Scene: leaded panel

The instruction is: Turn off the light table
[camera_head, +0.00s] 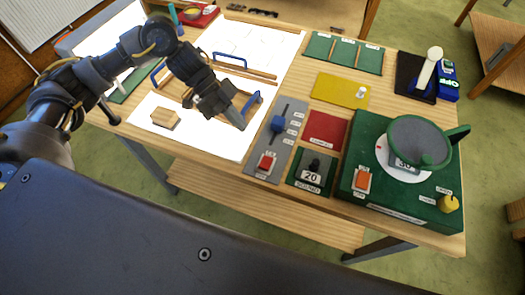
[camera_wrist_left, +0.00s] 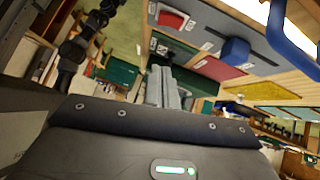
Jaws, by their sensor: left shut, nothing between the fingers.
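The light table (camera_head: 215,130) is a bright white surface that looks lit. At its right edge is a grey control panel (camera_head: 291,108) with a blue slider knob (camera_head: 277,124) in a dark slot and a red rocker switch (camera_head: 266,162) at its near end. In the left wrist view the red switch (camera_wrist_left: 172,20) and blue knob (camera_wrist_left: 235,50) show near the top. My left gripper (camera_head: 241,124) is shut and empty, above the light table's right part, left of the panel and apart from the switch. It shows shut in the left wrist view (camera_wrist_left: 165,88) too. My right gripper is not in view.
Blue handles (camera_head: 252,104) and wooden strips lie on the lit surface, with a wooden block (camera_head: 165,118).

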